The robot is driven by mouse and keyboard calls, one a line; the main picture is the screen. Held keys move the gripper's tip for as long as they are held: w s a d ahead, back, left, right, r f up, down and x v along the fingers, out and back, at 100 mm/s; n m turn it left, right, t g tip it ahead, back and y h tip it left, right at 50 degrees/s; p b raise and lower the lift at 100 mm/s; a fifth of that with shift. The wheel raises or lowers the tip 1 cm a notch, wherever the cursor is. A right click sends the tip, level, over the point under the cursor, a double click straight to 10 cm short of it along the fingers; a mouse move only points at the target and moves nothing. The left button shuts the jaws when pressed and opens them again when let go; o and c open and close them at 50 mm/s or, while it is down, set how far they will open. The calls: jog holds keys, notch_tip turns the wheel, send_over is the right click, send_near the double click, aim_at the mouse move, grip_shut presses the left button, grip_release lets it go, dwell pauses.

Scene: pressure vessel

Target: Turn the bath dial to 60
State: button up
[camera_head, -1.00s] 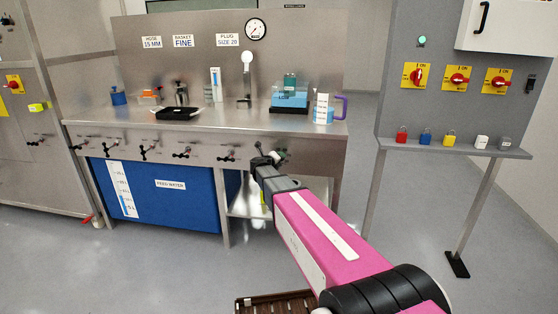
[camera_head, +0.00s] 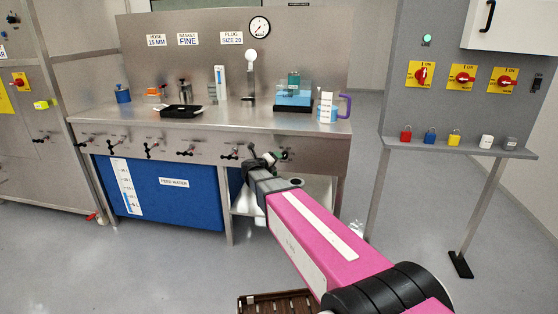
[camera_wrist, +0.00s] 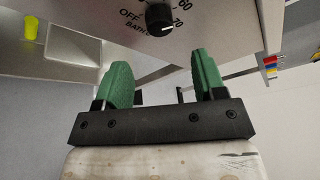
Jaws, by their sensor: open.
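In the head view my gripper (camera_head: 270,158) is at the bench's front panel, right of the row of taps, and the dial is hidden there.
The metal bench (camera_head: 140,122) carries a black tray (camera_head: 180,112), a blue-filled tank (camera_head: 293,97) and a jug (camera_head: 327,108). Black taps (camera_head: 190,152) stick out of its front. A blue feed water tank (camera_head: 165,200) stands below. A switch panel (camera_head: 440,110) with padlocks is at right.

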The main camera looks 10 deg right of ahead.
jog(key=shift+v, duration=1.25)
jog(key=s+a+f+n+y, duration=0.1)
jog(key=s+f+n+y, duration=0.2)
jog(key=n+y, duration=0.35)
jog(key=s+a+f+n+g+y, duration=0.1)
jog(key=s+a+f+n+y, duration=0.15)
jog(key=n, duration=0.75)
jog(key=s+f+n+y, duration=0.2)
jog(key=s+n+y, duration=0.25)
jog(key=n, duration=0.35)
jog(key=s+d+f+n+g+h, duration=0.1)
jog(key=s+d+f+n+g, duration=0.3)
jog(key=s, duration=0.5)
jog(key=s+d+f+n+g+h, duration=0.2)
jog(key=s+d+f+n+g, duration=0.2)
jog(key=s+d+g, duration=0.3)
jog(key=s+f, duration=0.1)
jog(key=s, duration=0.2)
jog(key=shift+f, duration=0.25)
